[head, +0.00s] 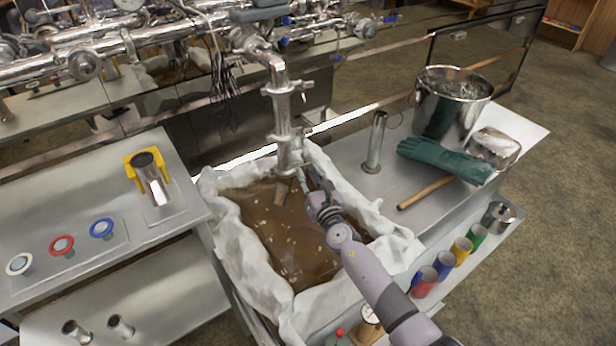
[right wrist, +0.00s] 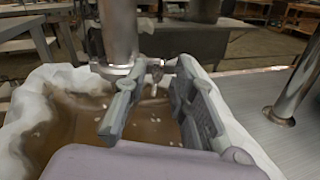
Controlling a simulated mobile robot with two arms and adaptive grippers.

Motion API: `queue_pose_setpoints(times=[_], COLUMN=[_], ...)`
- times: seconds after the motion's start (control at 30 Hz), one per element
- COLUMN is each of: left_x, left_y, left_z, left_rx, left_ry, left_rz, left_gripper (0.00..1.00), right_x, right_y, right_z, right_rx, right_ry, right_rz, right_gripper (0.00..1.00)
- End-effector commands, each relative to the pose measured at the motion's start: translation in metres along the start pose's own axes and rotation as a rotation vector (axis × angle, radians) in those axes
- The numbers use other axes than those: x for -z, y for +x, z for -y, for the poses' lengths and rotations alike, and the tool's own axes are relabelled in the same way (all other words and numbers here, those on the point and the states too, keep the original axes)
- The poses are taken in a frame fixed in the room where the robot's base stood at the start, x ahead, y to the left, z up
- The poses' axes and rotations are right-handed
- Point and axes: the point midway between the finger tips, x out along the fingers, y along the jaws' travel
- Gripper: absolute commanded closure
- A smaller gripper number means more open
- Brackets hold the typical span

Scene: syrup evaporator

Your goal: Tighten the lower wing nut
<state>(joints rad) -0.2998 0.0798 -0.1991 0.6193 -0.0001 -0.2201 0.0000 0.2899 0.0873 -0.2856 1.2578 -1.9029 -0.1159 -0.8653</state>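A shiny vertical pipe (head: 283,120) comes down over the cloth-lined pan of brown syrup (head: 265,225). A clamp (right wrist: 112,68) rings the pipe near its lower end, and a small wing nut (right wrist: 157,72) sticks out from it. My right gripper (head: 313,178) is beside the lower pipe. In the right wrist view my right gripper (right wrist: 158,82) is open, with its two grey fingers apart on either side of the wing nut. I cannot tell whether either finger touches it. An upper clamp (head: 287,88) sits higher on the pipe. My left gripper is not in view.
White cloth (head: 236,250) drapes over the pan's rim. To the right, a steel bench (head: 345,160) holds an upright tube (head: 376,142), a bucket (head: 449,103) and green gloves (head: 445,160). Several coloured cups line its front. A left table (head: 100,270) holds coloured rings.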

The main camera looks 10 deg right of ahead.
Motion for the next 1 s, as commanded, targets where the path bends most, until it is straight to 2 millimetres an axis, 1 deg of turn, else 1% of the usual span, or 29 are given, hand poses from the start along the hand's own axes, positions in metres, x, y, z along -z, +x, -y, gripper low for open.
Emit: queue_pose_setpoints(times=[0.1, 0.33, 0.7, 1.0], left_x=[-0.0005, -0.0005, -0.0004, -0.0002], left_y=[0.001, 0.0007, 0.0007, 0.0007], left_z=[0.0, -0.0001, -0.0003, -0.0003], left_rx=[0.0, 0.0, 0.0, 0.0], left_ry=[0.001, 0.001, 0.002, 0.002], left_rz=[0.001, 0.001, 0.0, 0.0], left_gripper=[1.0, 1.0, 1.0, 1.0], right_x=[0.0, -0.0003, -0.0003, -0.0003], right_y=[0.0036, 0.0036, 0.0034, 0.0034], right_z=[-0.0003, -0.0003, -0.0002, -0.0001], right_rx=[0.0, 0.0, 0.0, 0.0], right_ry=[0.0, 0.0, 0.0, 0.0], right_rz=[0.0, 0.0, 0.0, 0.0], right_gripper=[0.76, 0.77, 1.0, 1.0])
